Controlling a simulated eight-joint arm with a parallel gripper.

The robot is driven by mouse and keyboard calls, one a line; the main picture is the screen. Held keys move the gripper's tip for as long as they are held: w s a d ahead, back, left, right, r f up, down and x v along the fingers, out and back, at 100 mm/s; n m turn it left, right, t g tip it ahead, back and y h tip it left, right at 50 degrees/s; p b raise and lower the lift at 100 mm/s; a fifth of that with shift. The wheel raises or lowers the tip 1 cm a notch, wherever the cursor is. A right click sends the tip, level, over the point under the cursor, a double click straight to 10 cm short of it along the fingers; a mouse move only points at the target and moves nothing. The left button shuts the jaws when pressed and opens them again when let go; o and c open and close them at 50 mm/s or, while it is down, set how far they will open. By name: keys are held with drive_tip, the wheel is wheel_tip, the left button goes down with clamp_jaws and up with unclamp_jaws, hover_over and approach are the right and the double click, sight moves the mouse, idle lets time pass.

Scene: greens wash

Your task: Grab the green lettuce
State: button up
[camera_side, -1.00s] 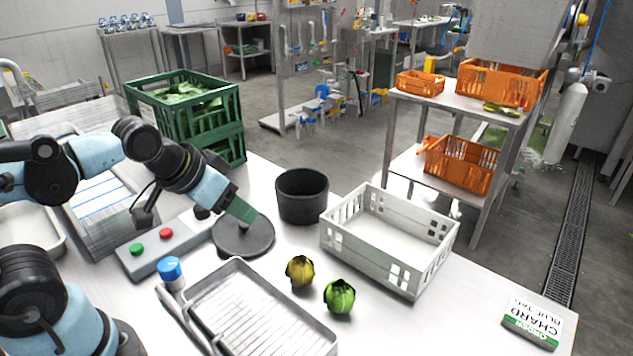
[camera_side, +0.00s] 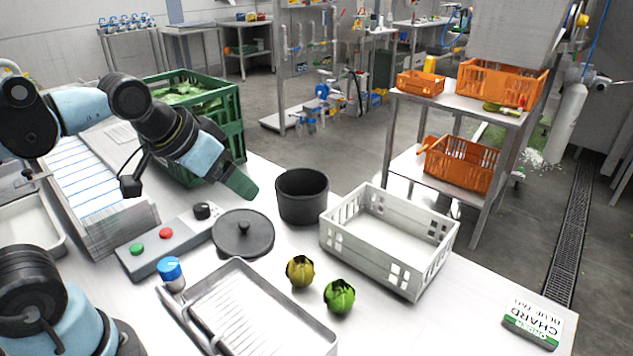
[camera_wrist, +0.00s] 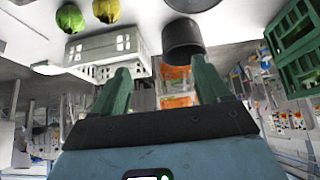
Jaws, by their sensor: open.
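The green lettuce (camera_side: 340,296) is a small round head on the steel table, in front of the white crate. In the wrist view the green lettuce (camera_wrist: 70,20) is at the top left. A yellow-brown lettuce (camera_side: 300,271) lies just behind and left of it; it also shows in the wrist view (camera_wrist: 106,10). My gripper (camera_side: 248,192) has green fingers and is above the table, behind the black lid and left of the black pot, well apart from both heads. In the wrist view my gripper (camera_wrist: 160,80) is open, with nothing held between its fingers.
The white crate (camera_side: 385,262) and black pot (camera_side: 302,203) stand behind the heads. A ribbed tray (camera_side: 262,318) is left of them. The black lid (camera_side: 243,238), button box (camera_side: 165,250) and blue-capped jar (camera_side: 171,275) stand farther left. A chard box (camera_side: 540,318) lies right; table between is clear.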

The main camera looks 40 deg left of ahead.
drive_tip(key=w+d+g, duration=0.1)
drive_tip(key=d, duration=0.1)
drive_tip(key=n+t+y, duration=0.2)
drive_tip(key=n+y, duration=0.4)
drive_tip(key=y, duration=0.4)
hover_over(344, 301)
drive_tip(key=s+d, duration=0.3)
drive_tip(key=d, duration=0.1)
drive_tip(key=shift+n, duration=0.4)
drive_tip(key=f, duration=1.4)
drive_tip(key=shift+w+a, duration=0.1)
drive_tip(key=shift+a, duration=0.2)
drive_tip(key=shift+w+a+f, duration=0.1)
drive_tip(key=shift+a+f, duration=0.05)
drive_tip(key=shift+f, duration=0.4)
drive_tip(key=x, duration=0.7)
drive_tip(key=shift+w+f, duration=0.1)
drive_tip(key=shift+w, duration=0.05)
drive_tip(key=shift+c, duration=0.4)
drive_tip(key=c, duration=0.7)
